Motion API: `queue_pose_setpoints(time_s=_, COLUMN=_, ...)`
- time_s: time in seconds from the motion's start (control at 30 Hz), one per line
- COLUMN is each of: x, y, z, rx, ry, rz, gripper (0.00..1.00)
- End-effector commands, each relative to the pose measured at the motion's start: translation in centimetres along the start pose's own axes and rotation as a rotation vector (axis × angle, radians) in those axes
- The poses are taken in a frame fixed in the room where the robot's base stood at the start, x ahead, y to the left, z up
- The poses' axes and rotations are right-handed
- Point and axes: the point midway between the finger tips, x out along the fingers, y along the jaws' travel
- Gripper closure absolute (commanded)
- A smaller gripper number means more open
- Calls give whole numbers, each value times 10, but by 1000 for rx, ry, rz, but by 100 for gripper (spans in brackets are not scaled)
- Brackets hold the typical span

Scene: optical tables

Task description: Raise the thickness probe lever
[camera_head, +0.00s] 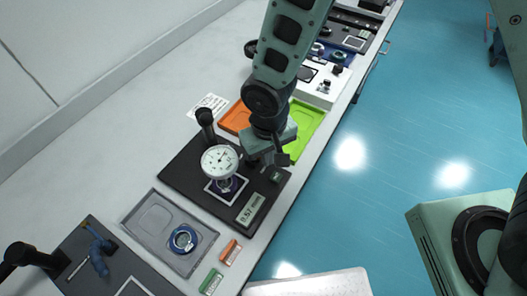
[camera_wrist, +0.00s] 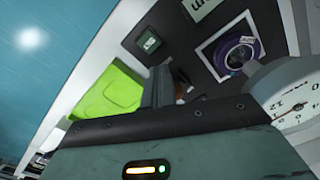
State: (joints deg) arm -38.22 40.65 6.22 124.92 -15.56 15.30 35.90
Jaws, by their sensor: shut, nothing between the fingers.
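The thickness gauge has a round white dial (camera_head: 220,159) on a black base plate (camera_head: 185,158), with a post at its back left. Its dial also shows at the right edge of the wrist view (camera_wrist: 298,108). Under the dial is a white-framed pad with a dark purple ring (camera_wrist: 232,52). My gripper (camera_head: 279,158) is shut and empty, just right of the dial and above the plate. In the wrist view its fingers (camera_wrist: 162,84) point toward the plate. I cannot clearly make out the probe lever; the gripper may hide it.
A digital readout (camera_head: 251,209) sits at the plate's front corner. Orange (camera_head: 236,117) and green (camera_head: 308,118) trays lie behind the gauge. A grey tray with a blue ring (camera_head: 183,239) lies in front. The table's edge drops to a blue floor on the right.

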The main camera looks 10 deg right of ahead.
Motion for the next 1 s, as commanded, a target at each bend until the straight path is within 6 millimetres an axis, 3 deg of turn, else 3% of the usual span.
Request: queue_pose_setpoints(time_s=1.0, x=0, y=-11, z=-21, rx=1, ry=3, rz=-1, gripper=100)
